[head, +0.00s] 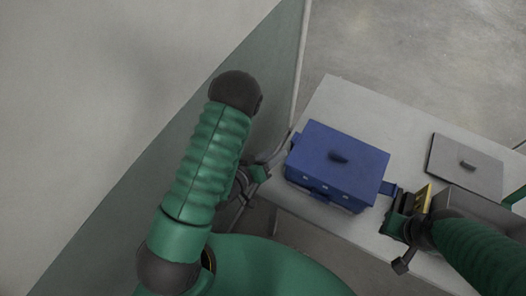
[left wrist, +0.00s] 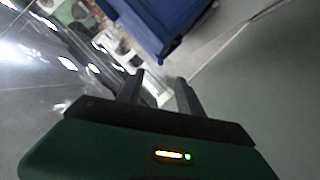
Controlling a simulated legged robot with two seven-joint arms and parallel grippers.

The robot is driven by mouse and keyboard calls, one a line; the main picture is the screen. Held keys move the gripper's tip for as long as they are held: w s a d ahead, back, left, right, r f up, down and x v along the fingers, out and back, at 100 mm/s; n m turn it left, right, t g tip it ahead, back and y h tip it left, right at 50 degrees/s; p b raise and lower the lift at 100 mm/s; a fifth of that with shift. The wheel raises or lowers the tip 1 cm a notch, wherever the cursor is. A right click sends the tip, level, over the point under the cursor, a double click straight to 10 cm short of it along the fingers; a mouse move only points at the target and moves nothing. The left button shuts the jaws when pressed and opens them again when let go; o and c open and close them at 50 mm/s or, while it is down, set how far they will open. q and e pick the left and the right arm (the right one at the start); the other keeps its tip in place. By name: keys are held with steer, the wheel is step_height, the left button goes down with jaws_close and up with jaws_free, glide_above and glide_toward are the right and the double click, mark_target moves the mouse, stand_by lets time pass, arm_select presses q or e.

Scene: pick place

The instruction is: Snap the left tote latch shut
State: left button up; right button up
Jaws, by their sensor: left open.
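The blue tote (head: 330,183) sits closed on the table, with a dark handle (head: 338,157) on its blue lid. A small blue latch-like tab (head: 295,139) shows at its left end; I cannot tell its exact position. Another blue tab (head: 389,188) juts from the right end. My left gripper (head: 266,168) is just left of the tote, apart from it. In the left wrist view my left gripper (left wrist: 158,88) has two separated, empty fingers, with the blue tote (left wrist: 165,25) beyond them. My right gripper (head: 399,204) is by the tote's right end; its jaws are unclear.
A grey open bin (head: 468,208) and a flat grey lid (head: 466,164) with a dark knob lie right on the table (head: 350,96). A yellow and black piece (head: 424,198) is beside my right gripper. A green-grey wall panel (head: 268,75) stands close on the left.

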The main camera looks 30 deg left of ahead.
arm_select(q)
steer(key=p+v, duration=0.2)
steer(key=v, duration=0.3)
steer(key=shift+p, duration=0.4)
arm_select(e)
steer(key=v, duration=0.2)
steer(key=w+v, duration=0.1)
steer(key=v, duration=0.1)
steer(key=shift+s+r, duration=0.1)
steer(key=shift+r, duration=0.25)
arm_select(q)
steer(key=w+a+r+m+g+y, duration=0.3)
steer(key=w+g+y, duration=0.1)
steer(key=g, duration=0.2)
steer(key=s+d+r+m+g, duration=0.1)
steer(key=s+r+g, duration=0.4)
steer(key=s, duration=0.5)
step_height(320, 180, up, 3)
steer(key=shift+d+f, duration=0.2)
steer(key=shift+d, duration=0.7)
arm_select(e)
steer(key=shift+f, duration=0.2)
